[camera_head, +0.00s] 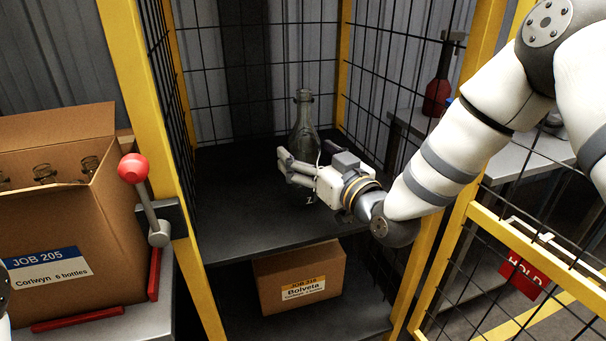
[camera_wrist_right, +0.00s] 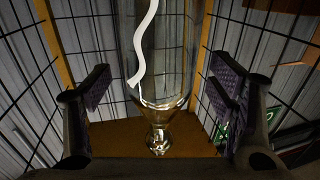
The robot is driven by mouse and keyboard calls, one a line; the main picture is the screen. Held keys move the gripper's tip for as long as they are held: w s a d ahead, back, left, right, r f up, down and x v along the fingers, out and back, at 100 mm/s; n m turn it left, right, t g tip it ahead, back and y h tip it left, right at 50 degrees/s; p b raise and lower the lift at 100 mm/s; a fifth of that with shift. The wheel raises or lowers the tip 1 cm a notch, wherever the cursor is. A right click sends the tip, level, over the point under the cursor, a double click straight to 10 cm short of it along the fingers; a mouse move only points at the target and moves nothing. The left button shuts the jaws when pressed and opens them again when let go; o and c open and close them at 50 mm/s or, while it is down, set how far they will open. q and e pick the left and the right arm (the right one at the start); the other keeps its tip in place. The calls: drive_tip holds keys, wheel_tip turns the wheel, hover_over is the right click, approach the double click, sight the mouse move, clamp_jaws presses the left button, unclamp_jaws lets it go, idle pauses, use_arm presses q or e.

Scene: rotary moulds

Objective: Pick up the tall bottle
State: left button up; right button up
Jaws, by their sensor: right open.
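The tall bottle (camera_head: 304,121) is clear glass and stands upright on the dark upper shelf (camera_head: 245,228) inside the yellow-framed cage. My right gripper (camera_head: 287,168) reaches in from the right at the height of the bottle's lower body, which it partly hides. In the right wrist view the bottle (camera_wrist_right: 158,60) lies between the two open finger pads (camera_wrist_right: 160,95), with space on both sides and no contact seen. My left gripper is not seen; only a small piece of my left arm may show at the left edge.
Mesh walls and yellow posts (camera_head: 132,80) flank the shelf. A red-knobbed lever (camera_head: 133,168) is on the left post. A carton of bottles (camera_head: 90,225) stands left; a Bolveta box (camera_head: 300,274) sits on the lower shelf. A dark red bottle (camera_head: 437,96) stands beyond the right mesh.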

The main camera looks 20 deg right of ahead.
drive_tip(key=shift+x, duration=1.1)
clamp_jaws()
